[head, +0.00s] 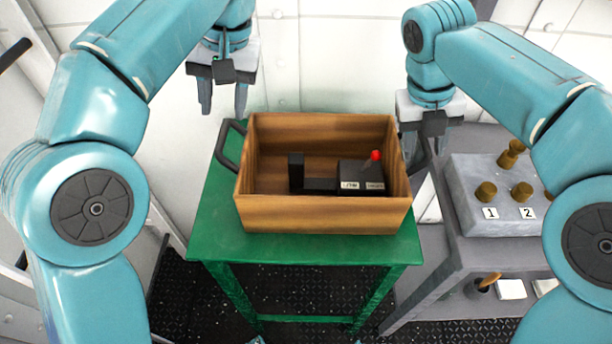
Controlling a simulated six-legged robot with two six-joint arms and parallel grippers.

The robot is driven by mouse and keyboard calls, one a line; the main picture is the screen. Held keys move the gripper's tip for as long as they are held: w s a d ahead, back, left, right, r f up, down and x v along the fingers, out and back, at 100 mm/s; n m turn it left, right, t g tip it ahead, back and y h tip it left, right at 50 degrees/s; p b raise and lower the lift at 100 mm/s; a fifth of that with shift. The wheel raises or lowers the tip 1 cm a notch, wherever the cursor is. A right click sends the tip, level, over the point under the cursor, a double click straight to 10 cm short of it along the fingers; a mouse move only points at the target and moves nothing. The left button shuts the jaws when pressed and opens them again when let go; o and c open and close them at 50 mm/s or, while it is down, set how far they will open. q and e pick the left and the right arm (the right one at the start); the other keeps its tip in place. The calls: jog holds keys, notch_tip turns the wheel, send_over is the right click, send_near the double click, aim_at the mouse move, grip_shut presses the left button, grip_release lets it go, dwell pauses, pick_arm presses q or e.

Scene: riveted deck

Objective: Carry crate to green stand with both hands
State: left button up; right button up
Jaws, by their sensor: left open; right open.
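The wooden crate (322,216) stands on the green stand (310,248), near the middle of its top. A dark handle (229,146) shows on the crate's left side, and the right handle is partly hidden by my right gripper and the crate wall. Inside the crate are a black box with a red knob (361,174) and a dark upright piece (296,171). My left gripper (222,104) is open and empty, above and behind the left handle, apart from it. My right gripper (426,148) is open by the crate's right side, close to the right handle; I cannot tell whether they touch.
A grey table (462,247) stands just right of the green stand, holding a grey block with brass knobs (487,205) and number labels. A lower shelf holds a wooden-handled item (489,281) and white pieces. A pale panelled wall is behind; the dark deck shows below.

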pick_arm(q)
jog(key=shift+r, duration=0.1)
pick_arm(e)
jog(key=v, duration=0.7)
jog(key=shift+r, duration=0.25)
pick_arm(q)
jog(key=shift+s, duration=0.1)
pick_arm(e)
jog(key=shift+s, duration=0.15)
